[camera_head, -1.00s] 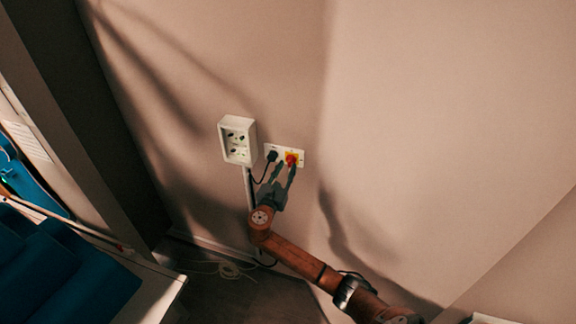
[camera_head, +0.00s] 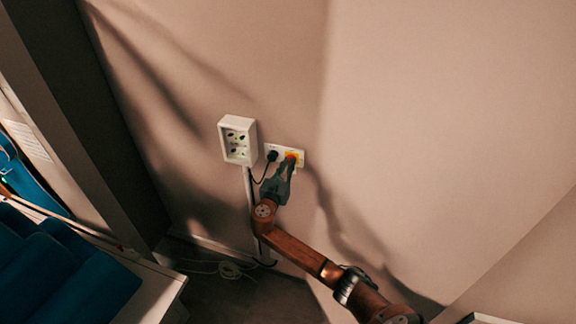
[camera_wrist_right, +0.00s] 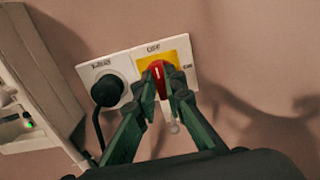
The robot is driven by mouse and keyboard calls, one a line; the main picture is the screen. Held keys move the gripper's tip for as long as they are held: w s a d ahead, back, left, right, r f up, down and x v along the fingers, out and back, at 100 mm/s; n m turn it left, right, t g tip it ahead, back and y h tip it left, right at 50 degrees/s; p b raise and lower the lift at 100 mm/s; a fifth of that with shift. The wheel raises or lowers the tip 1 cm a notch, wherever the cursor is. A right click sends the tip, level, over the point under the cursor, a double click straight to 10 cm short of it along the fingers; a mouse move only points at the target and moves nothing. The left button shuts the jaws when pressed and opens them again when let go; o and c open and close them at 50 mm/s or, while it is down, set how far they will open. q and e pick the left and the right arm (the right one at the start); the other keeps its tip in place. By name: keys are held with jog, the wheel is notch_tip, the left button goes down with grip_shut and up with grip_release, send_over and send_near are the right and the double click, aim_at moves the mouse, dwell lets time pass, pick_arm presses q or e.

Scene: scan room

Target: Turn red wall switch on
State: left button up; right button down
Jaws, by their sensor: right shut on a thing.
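The red wall switch (camera_wrist_right: 158,78) is a red knob on a yellow square, on the right half of a white wall plate (camera_wrist_right: 121,59). In the head view the red knob (camera_head: 291,156) shows just beyond my right gripper's tips, which partly cover it. My right gripper (camera_wrist_right: 164,88) is shut on the red knob, one finger on each side of it. In the head view my right gripper (camera_head: 287,163) reaches up to the plate from below. The knob stands nearly upright, leaning slightly left in the wrist view. My left gripper is not in view.
A black plug (camera_wrist_right: 108,91) with a hanging cord sits in the left half of the plate, close to my fingers. A white socket box (camera_head: 237,141) stands out from the wall to the left. Blue furniture (camera_head: 65,270) is at lower left. The wall to the right is bare.

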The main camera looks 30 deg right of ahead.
jog(key=shift+m, duration=0.3)
jog(key=shift+s+d+f+m+b, duration=0.1)
jog(key=shift+m+b, duration=1.2)
jog(key=shift+m, duration=1.55)
jog(key=shift+s+f+m+b, duration=0.1)
jog(key=shift+m+b, duration=1.25)
jog(key=shift+m, duration=1.55)
jog(key=shift+d+f+m+b, duration=0.1)
jog(key=shift+m+b, duration=1.2)
jog(key=shift+m, duration=1.55)
jog(key=c, duration=2)
grip_release()
